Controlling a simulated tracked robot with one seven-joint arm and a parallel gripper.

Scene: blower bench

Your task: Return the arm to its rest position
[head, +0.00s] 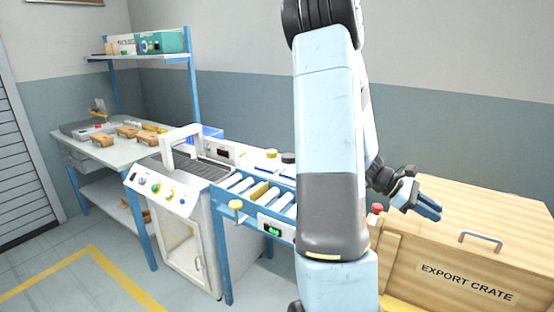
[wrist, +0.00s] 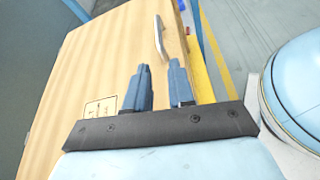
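My arm, pale blue and grey, stands across the middle of the head view. My gripper (head: 436,211) is at the right, over the left part of the wooden export crate (head: 445,245). In the wrist view my gripper (wrist: 160,72) shows two blue fingers with a gap between them and nothing in it. Behind them are the closed wooden lid (wrist: 95,60) and a metal handle (wrist: 159,35). The fingers look clear of the lid.
A red button (head: 377,208) is beside the crate. A roller conveyor (head: 262,194) and a white machine with an arched frame (head: 180,190) stand left of my arm. A workbench (head: 95,150) with brown items is at the far left. Open floor lies in front.

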